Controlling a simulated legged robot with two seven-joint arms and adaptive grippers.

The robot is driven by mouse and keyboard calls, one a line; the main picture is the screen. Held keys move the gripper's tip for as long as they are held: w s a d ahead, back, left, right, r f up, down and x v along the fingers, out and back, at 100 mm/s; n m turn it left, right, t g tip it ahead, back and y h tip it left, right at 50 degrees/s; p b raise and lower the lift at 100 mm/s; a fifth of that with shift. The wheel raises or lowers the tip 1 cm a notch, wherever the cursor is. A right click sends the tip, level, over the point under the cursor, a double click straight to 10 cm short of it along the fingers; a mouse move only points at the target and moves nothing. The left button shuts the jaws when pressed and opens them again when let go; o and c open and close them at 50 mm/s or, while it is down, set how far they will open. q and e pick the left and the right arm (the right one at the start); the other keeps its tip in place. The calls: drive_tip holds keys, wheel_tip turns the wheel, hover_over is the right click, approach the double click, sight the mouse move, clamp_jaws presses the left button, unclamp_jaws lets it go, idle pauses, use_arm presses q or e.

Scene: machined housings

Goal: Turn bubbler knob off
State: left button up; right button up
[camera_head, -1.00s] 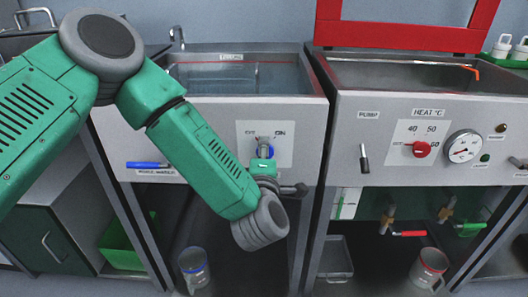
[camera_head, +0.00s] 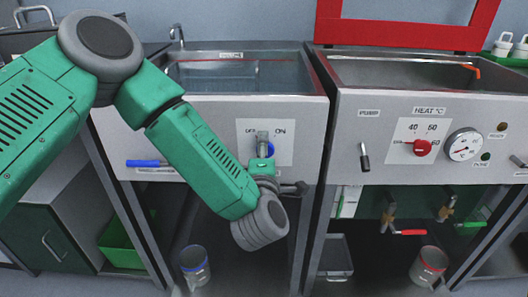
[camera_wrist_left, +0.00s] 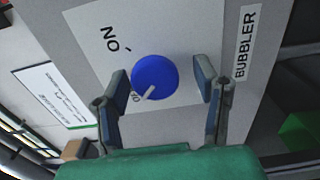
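The bubbler knob is a round blue knob with a white pointer; it shows in the left wrist view (camera_wrist_left: 155,76) and partly in the head view (camera_head: 270,150), on a pale plate marked OFF and ON. The pointer is turned toward the partly hidden OFF mark. My left gripper (camera_head: 263,146) is in front of the knob and hides part of it. In the left wrist view its two fingers (camera_wrist_left: 162,84) stand apart, one on each side of the knob, with a visible gap on the right. A BUBBLER label (camera_wrist_left: 245,43) is beside the plate. My right gripper is not in view.
A water-filled sink (camera_head: 318,84) is above the knob panel. To the right is a heated bath with a red knob (camera_head: 422,148) and gauge (camera_head: 463,146). A blue-handled lever (camera_head: 146,163) is left of the plate. A blue-rimmed can (camera_head: 195,265) is below.

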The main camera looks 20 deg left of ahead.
use_arm(q)
drive_tip(key=v, duration=1.2)
idle(0.3)
